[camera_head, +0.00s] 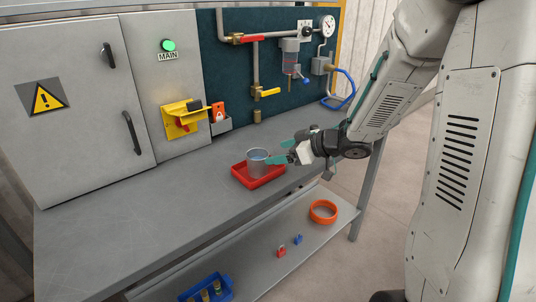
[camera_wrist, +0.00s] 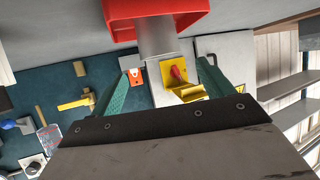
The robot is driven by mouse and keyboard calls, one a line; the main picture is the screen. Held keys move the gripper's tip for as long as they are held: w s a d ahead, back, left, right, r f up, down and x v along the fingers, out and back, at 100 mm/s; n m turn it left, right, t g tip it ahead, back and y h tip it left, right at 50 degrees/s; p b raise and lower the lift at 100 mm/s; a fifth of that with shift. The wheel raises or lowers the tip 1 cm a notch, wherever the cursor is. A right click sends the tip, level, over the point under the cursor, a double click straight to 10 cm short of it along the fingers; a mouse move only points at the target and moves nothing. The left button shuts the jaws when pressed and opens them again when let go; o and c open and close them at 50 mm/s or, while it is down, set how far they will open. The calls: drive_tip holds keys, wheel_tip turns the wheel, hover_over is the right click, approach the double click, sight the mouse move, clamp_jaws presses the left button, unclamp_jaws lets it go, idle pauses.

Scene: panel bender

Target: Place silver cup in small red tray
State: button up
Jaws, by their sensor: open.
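The silver cup (camera_head: 257,168) stands upright inside the small red tray (camera_head: 240,177) on the grey workbench. In the wrist view the cup (camera_wrist: 156,37) shows upside down against the tray (camera_wrist: 120,14), just beyond the fingertips. My gripper (camera_head: 276,153) is at the cup's right side with its green fingers apart and nothing gripped. In the wrist view the gripper (camera_wrist: 166,65) is wide open, one finger to each side of the cup's line. I cannot tell whether a fingertip touches the cup. The cup's base is partly hidden by the tray wall.
A grey cabinet (camera_head: 75,100) and a teal panel with pipes and valves (camera_head: 262,60) stand behind the bench. The bench is clear left of the tray. The lower shelf holds an orange ring (camera_head: 323,221), small padlock-like items (camera_head: 281,251) and a blue bin (camera_head: 190,297).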

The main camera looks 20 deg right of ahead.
drive_tip(key=s+d+r+m+h, duration=0.6)
drive_tip(key=s+d+r+h, duration=0.15)
drive_tip(key=r+h, duration=0.3)
drive_tip(key=s+a+m+g+y, duration=0.1)
drive_tip(key=s+a+g, duration=0.3)
drive_tip(key=s, duration=0.8)
drive_tip(key=s+a+f+m+g+y, duration=0.1)
drive_tip(key=s+a+g, duration=0.3)
drive_tip(key=s, duration=0.8)
drive_tip(key=shift+s+a+f+g, duration=0.15)
drive_tip(key=shift+a+g, duration=0.15)
drive_tip(key=shift+a, duration=0.75)
drive_tip(key=shift+c, duration=0.3)
